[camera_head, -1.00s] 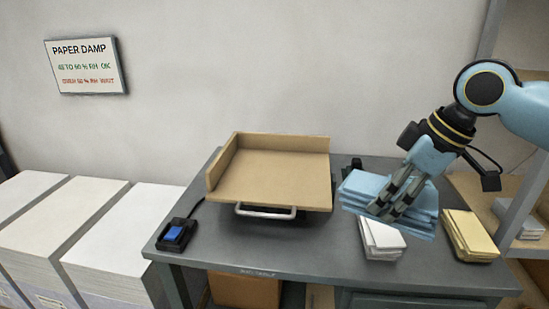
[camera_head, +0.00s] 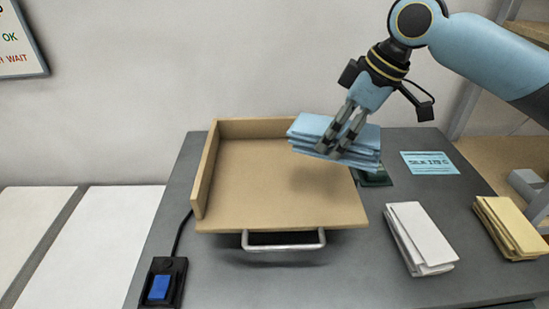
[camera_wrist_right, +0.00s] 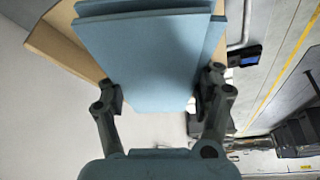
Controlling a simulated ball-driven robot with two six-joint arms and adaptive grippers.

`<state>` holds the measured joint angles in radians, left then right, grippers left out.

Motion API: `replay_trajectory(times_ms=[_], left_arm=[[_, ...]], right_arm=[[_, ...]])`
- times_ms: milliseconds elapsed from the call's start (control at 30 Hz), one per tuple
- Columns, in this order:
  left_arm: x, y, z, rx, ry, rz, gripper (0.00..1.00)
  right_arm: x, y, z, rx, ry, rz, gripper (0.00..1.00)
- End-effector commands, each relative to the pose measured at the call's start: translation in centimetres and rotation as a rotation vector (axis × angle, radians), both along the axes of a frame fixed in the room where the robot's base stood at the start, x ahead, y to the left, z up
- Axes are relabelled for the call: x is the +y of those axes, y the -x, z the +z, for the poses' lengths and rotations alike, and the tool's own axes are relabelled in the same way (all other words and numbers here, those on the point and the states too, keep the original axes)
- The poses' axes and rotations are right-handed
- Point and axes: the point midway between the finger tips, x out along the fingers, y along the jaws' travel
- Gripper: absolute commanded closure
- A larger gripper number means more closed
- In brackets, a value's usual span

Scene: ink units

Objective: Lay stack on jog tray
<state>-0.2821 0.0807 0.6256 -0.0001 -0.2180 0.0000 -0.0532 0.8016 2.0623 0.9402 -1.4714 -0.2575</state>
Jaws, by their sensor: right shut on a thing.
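My right gripper (camera_head: 345,132) is shut on a blue paper stack (camera_head: 308,127) and holds it in the air. The stack hangs over the right part of the jog tray (camera_head: 250,190), above its surface, with a soft shadow beneath it. The tray is tan, with raised walls at its left and back sides and a metal handle at the front. In the right wrist view the blue stack (camera_wrist_right: 140,50) sits between the two fingers, with the tan tray (camera_wrist_right: 55,40) behind it. My left gripper is not in view.
A white stack (camera_head: 420,238) and a yellow stack (camera_head: 512,228) lie on the grey table (camera_head: 330,280), right of the tray. A blue label (camera_head: 430,163) lies behind them. A blue-button switch (camera_head: 160,287) with a cable sits at front left. Large white paper piles (camera_head: 95,240) stand at left.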

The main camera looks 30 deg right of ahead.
Motion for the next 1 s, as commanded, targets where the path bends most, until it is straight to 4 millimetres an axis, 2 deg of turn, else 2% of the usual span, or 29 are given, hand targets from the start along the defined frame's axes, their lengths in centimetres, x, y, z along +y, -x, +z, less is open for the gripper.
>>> replay_trajectory(times_ms=[100, 233, 367, 500, 667, 833, 1000], left_arm=[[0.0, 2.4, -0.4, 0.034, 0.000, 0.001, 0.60], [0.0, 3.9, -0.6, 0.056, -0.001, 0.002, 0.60], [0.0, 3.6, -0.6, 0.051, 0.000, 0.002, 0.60], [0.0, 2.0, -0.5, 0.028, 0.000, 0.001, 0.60], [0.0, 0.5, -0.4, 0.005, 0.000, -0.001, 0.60], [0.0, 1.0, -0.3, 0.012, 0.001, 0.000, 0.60], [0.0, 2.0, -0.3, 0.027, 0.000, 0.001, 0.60]], right_arm=[[1.3, -2.0, -1.1, -0.005, -0.014, -0.003, 0.83], [2.6, -4.4, -2.7, -0.002, -0.014, -0.001, 0.83], [3.9, -7.0, -4.5, 0.000, -0.010, 0.000, 0.83], [4.7, -8.8, -5.7, 0.000, -0.006, 0.001, 0.83], [5.0, -9.4, -6.6, 0.002, -0.003, 0.002, 0.83], [5.0, -9.3, -9.3, 0.004, -0.003, 0.002, 0.83], [4.9, -9.4, -10.2, 0.000, -0.001, 0.003, 0.83]])
